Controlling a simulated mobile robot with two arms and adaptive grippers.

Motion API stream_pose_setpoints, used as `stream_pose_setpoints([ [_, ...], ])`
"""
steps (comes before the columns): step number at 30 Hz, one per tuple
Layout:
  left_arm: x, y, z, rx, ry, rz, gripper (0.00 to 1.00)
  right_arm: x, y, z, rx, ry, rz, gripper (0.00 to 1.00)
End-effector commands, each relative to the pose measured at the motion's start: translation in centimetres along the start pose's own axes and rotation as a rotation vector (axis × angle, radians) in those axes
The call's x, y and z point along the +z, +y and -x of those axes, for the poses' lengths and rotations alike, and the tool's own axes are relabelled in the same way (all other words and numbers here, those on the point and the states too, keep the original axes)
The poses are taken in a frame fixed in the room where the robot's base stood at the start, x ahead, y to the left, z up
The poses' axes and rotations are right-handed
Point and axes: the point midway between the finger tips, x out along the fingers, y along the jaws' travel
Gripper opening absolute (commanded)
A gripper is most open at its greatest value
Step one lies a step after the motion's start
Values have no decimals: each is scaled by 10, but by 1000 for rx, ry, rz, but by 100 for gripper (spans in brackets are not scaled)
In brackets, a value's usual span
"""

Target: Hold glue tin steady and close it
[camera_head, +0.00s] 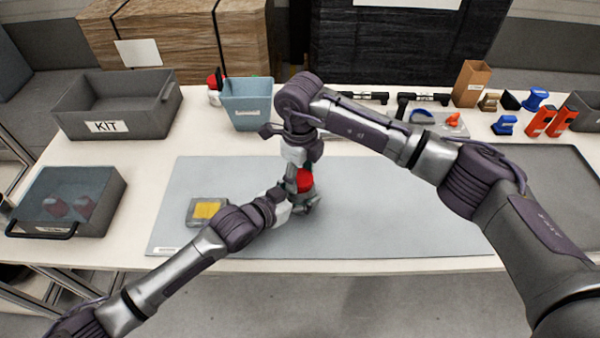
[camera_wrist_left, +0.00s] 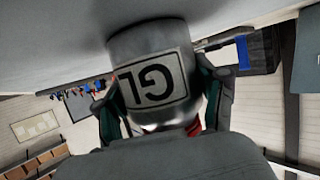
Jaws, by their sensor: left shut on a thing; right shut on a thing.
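The glue tin (camera_wrist_left: 152,85) is a grey metal can with a white label reading "GL"; it fills the middle of the left wrist view, which looks upside down. My left gripper (camera_wrist_left: 165,112) has its dark green fingers on both sides of the tin and is shut on it. In the head view my left gripper (camera_head: 290,204) is low over the mat at the tin, which is mostly hidden. The red lid (camera_head: 305,181) shows at the top of the tin. My right gripper (camera_head: 297,166) reaches down from above and is shut on the lid; its fingertips are partly hidden.
The grey mat (camera_head: 400,220) is clear to the right. A small grey tray with a yellow piece (camera_head: 207,211) lies left. A KIT bin (camera_head: 118,108), a dark lidded box (camera_head: 68,205) and a blue bin (camera_head: 247,104) stand around it. Tools (camera_head: 430,118) lie at the back right.

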Motion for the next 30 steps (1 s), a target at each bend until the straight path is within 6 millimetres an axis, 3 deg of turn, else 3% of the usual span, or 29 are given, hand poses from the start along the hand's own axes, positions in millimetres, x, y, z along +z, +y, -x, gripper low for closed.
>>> stream_pose_setpoints([
  [1,0,1,0,1,0,0,0,0,-1,0,-2,-1,-74,15],
  [5,0,1,0,1,0,0,0,0,-1,0,-2,-1,-58,15],
  [6,0,1,0,1,0,0,0,0,-1,0,-2,-1,-57,60],
  [10,0,1,0,1,0,0,0,0,-1,0,-2,-1,-56,82],
  [22,0,0,0,1,0,0,0,0,-1,5,-1,-1,-54,82],
  [30,0,0,0,0,0,0,0,0,-1,38,-2,-3,-54,82],
])
